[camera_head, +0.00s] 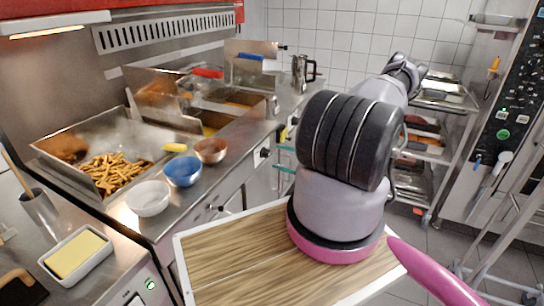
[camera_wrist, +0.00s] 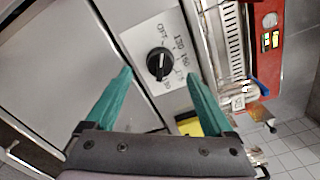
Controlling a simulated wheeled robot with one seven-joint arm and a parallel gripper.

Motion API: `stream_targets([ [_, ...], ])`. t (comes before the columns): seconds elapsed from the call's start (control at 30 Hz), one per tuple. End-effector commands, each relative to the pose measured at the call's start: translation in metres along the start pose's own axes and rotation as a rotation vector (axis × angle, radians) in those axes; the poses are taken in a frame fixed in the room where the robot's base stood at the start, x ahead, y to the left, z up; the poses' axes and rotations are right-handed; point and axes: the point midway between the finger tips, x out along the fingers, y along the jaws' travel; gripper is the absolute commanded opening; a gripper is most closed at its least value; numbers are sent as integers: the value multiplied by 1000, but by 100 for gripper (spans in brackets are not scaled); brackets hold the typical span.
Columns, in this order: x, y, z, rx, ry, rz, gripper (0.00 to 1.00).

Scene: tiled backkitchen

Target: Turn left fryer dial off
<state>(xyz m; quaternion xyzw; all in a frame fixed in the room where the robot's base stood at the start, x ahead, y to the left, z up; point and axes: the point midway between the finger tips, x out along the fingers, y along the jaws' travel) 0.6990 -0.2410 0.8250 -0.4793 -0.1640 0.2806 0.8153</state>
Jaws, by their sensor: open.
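In the wrist view a round black dial (camera_wrist: 160,64) sits on a pale metal panel (camera_wrist: 140,30). Printed marks, including OFF and numbers, ring it. I cannot tell for sure which mark it points to. My gripper (camera_wrist: 159,74) is open, with one teal finger on each side of the dial in the picture; contact is not clear. In the head view a black dial (camera_head: 265,153) shows on the fryer front, left of my arm.
A white bowl (camera_head: 148,198), a blue bowl (camera_head: 183,170) and a brown bowl (camera_head: 211,150) stand along the counter edge. A butter dish (camera_head: 76,254) is at the lower left. A rack (camera_head: 425,150) stands beyond my arm. Tiled floor (camera_head: 425,242) shows at the right.

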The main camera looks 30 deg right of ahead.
Motion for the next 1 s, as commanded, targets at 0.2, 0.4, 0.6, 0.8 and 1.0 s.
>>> stream_targets([
  [0.2,-40,0,-1,0,3,-1,87],
  [0.4,-55,0,0,0,1,0,87],
  [0.6,-56,0,0,0,0,0,87],
  [0.8,-56,0,0,0,0,0,87],
  [1.0,-55,-3,1,-4,-8,10,87],
])
